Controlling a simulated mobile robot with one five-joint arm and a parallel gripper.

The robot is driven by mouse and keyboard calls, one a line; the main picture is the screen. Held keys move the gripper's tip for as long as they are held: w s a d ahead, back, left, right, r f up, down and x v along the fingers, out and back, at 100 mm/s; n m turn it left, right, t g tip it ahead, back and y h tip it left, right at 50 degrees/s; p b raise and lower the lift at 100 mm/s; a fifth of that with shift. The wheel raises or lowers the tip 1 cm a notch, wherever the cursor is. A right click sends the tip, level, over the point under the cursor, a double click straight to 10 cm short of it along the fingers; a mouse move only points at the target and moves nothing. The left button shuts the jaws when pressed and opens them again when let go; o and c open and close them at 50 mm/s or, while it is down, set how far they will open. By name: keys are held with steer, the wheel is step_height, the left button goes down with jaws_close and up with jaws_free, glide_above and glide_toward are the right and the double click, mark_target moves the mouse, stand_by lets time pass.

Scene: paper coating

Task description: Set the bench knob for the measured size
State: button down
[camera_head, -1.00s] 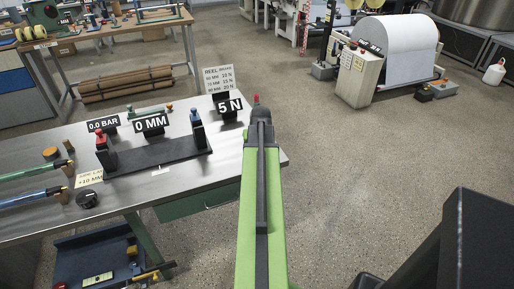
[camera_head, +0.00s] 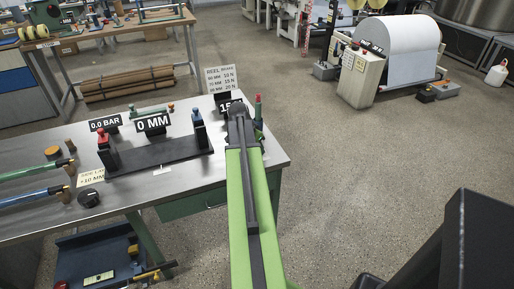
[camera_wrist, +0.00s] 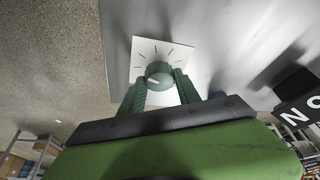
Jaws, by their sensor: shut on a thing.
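In the wrist view a green round knob (camera_wrist: 158,72) with a white pointer mark sits on a square white dial plate (camera_wrist: 143,47) with black ticks. My gripper (camera_wrist: 160,82) has a green finger on each side of the knob and is shut on it. In the head view my gripper (camera_head: 238,110) is at the bench's right end and hides the knob. A black readout (camera_head: 224,107) behind it shows "15", its right part covered. A white reel brake card (camera_head: 219,78) lists sizes in MM against values in N. Another readout (camera_head: 152,123) shows "0 MM".
The steel bench (camera_head: 130,195) also holds a dark measuring stand (camera_head: 160,155) with red and blue topped posts, a "0.0 BAR" readout (camera_head: 103,123), a black knob (camera_head: 89,198) and rolls at left.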

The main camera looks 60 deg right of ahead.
steer(key=shift+s+d+m+g, duration=0.1)
steer(key=shift+m+g, duration=0.3)
steer(key=shift+m, duration=0.7)
steer(key=c, duration=0.9)
jaws_free()
steer(key=p+v, duration=1.6)
steer(key=v, duration=0.1)
steer(key=shift+r, duration=0.2)
